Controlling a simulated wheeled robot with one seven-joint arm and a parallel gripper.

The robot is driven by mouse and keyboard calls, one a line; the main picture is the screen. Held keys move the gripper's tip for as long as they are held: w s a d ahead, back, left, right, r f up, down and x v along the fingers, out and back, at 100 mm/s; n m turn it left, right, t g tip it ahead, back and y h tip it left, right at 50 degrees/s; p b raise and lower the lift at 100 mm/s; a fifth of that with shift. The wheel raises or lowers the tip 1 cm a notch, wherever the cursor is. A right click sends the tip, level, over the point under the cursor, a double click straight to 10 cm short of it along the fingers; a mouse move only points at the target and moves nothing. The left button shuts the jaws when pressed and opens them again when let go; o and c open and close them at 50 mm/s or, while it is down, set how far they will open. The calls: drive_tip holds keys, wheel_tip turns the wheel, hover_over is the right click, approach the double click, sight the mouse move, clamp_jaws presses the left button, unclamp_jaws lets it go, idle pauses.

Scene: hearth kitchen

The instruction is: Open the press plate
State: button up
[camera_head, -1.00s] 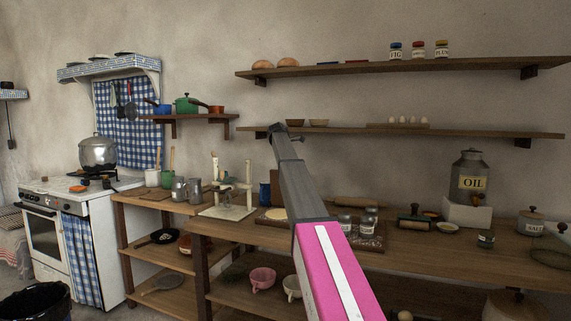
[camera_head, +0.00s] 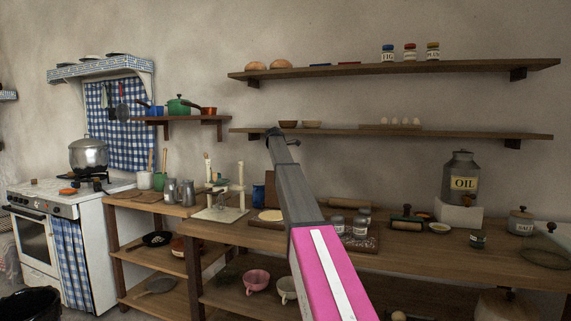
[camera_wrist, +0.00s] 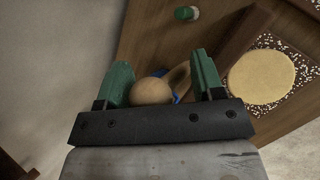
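A pale stand (camera_head: 240,187) with a flat base, two uprights and a crosspiece is on the left counter; it may be the press, but I cannot make out a press plate for certain. My gripper is at the far end of my arm in the head view (camera_head: 277,134), its fingers not clear there. In the wrist view my gripper (camera_wrist: 160,75) has two green fingers spread apart. A round tan knob or ball (camera_wrist: 152,91) shows between them, with a gap on the right; contact cannot be told. A blue thing behind it is mostly hidden.
A flat round of dough (camera_wrist: 262,76) lies on a speckled surface. Jars (camera_head: 361,226), a roller (camera_head: 407,223) and an oil can (camera_head: 462,178) occupy the right counter. A low shelf (camera_head: 420,133) crosses the wall behind my arm. The stove (camera_head: 75,205) is at left.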

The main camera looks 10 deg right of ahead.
drive_tip(key=shift+s+a+r, duration=0.1)
drive_tip(key=shift+r, duration=0.15)
drive_tip(key=v, duration=1)
drive_tip(key=shift+r, duration=0.2)
drive_tip(key=shift+s+a, duration=0.15)
drive_tip(key=shift+a, duration=0.05)
